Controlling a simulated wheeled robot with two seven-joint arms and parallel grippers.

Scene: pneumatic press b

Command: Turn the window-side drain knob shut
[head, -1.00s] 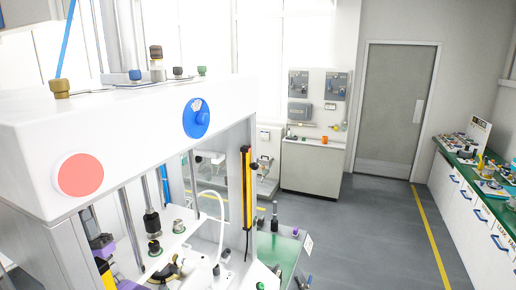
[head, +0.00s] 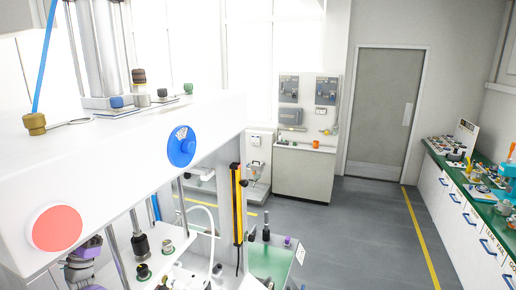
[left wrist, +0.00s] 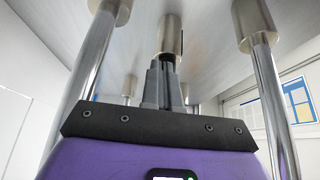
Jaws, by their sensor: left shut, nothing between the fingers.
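The white press head (head: 130,140) fills the left of the head view. Along its top stand a brass fitting with a blue hose (head: 36,123), a blue knob (head: 116,102), a brown-capped fitting (head: 139,82), a small dark knob (head: 162,94) and a green knob (head: 188,88). I cannot tell which of these, if any, is the window-side drain knob. My left gripper (left wrist: 166,82) shows in the left wrist view, fingers together and empty, pointing up between metal columns below a brass-coloured cylinder (left wrist: 170,35). My right gripper is not in view.
A blue dial (head: 181,146) and a red disc (head: 55,228) are on the press front. A yellow-black post (head: 237,205) stands at its right. A green-topped bench (head: 470,180) runs along the right wall. The grey floor (head: 345,230) between is clear.

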